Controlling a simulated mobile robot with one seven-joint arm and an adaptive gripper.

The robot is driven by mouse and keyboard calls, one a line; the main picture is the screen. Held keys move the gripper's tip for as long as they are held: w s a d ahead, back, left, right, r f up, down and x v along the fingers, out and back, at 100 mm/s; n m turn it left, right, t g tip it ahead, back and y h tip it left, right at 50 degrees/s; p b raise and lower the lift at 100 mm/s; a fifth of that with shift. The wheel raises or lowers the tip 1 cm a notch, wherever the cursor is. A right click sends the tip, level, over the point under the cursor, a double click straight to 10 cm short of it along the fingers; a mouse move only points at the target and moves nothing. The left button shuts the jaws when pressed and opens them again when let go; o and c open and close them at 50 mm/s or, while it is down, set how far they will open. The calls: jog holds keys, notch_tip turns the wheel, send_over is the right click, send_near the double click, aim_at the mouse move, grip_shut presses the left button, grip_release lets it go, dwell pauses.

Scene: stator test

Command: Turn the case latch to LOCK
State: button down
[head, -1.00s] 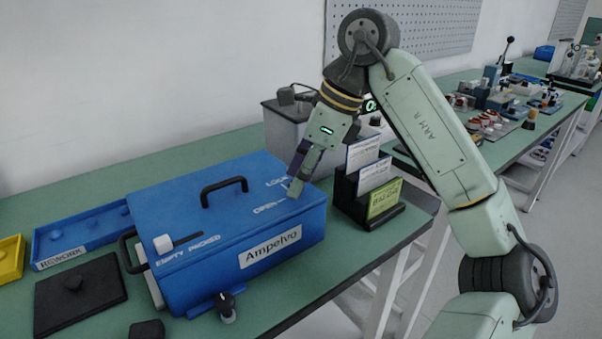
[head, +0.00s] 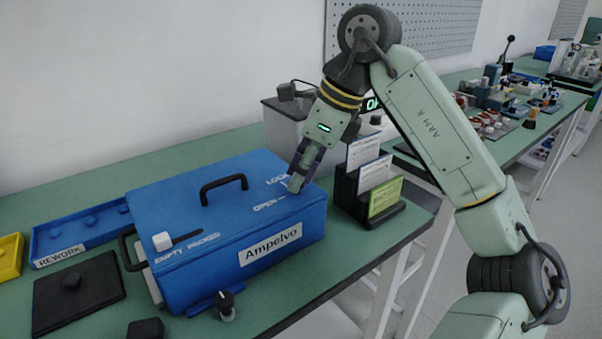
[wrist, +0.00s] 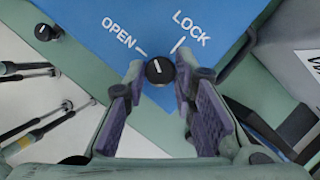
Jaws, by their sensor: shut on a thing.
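The blue Ampelvo case (head: 200,255) stands on the green bench in the head view, its lid down. The latch is a small round black knob with a white line (wrist: 160,70) in the wrist view, near the lid's edge beside the OPEN and LOCK marks. Its line points between the two marks, nearer the OPEN tick. My gripper (wrist: 159,74) has its fingertips on either side of the knob and is shut on it. In the head view my gripper (head: 296,184) reaches down to the lid's right end and hides the knob.
A black card holder (head: 385,212) stands close to the right of the case, and a grey box (head: 285,125) behind it. A black handle (head: 223,188) rises from the lid. A white slider knob (head: 162,241) sits by EMPTY and PACKED. A blue REWORK tray (head: 85,232) lies left.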

jog(key=m+t+b, duration=0.1)
jog(key=m, duration=0.2)
jog(key=m+t+h+b, duration=0.1)
jog(key=m+b, duration=0.1)
jog(key=m, duration=0.1)
jog(key=shift+s+f, duration=0.15)
jog(key=shift+s, duration=0.05)
jog(key=m+b, duration=0.1)
jog(key=m, duration=0.1)
jog(key=m+h+b, duration=0.1)
jog(key=m, duration=0.1)
jog(key=m+t+h, duration=0.1)
jog(key=m, duration=0.1)
jog(key=shift+s+a+b, duration=0.1)
jog(key=shift+a+b, duration=0.15)
jog(key=shift+b, duration=0.15)
jog(key=shift+m, duration=0.3)
jog(key=c, duration=1.3)
grip_release()
jog(key=shift+c, duration=0.2)
